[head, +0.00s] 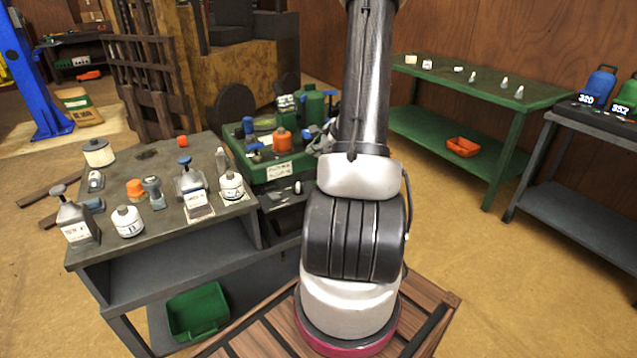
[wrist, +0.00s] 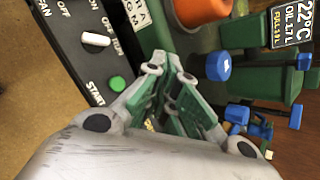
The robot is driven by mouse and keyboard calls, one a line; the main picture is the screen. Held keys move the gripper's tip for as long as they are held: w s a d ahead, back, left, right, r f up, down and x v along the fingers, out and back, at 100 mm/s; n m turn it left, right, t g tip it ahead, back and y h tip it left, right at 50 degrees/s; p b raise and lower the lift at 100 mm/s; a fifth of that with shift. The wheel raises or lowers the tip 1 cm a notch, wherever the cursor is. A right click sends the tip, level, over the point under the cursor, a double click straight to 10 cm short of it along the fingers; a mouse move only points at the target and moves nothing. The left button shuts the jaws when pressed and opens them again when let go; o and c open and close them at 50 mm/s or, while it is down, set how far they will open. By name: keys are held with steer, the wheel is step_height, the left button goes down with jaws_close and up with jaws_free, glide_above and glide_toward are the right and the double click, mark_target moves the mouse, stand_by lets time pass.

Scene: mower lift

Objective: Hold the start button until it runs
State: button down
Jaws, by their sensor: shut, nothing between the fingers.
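The start button (wrist: 117,84) is a round green button on a black control panel (wrist: 72,32), beside the word START in the wrist view. A white knob (wrist: 96,39) with OFF, ON and RUN markings sits near it. My gripper (wrist: 172,68) is shut and empty, with its fingertips to the right of the button in the picture and apart from it. I cannot tell how far the fingertips are from the panel. In the head view my arm hides most of the gripper, and the button cannot be made out.
A display (wrist: 289,24) reads 22°C and oil 1.7 L. A grey bench (head: 110,245) with bottles stands left. A green bench (head: 480,80) stands right, with open floor before it.

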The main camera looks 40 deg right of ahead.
steer(key=shift+f, duration=4)
steer(key=shift+f, duration=0.4)
steer(key=shift+f, duration=0.5)
steer(key=shift+r, duration=0.9)
steer(key=shift+r, duration=2.55)
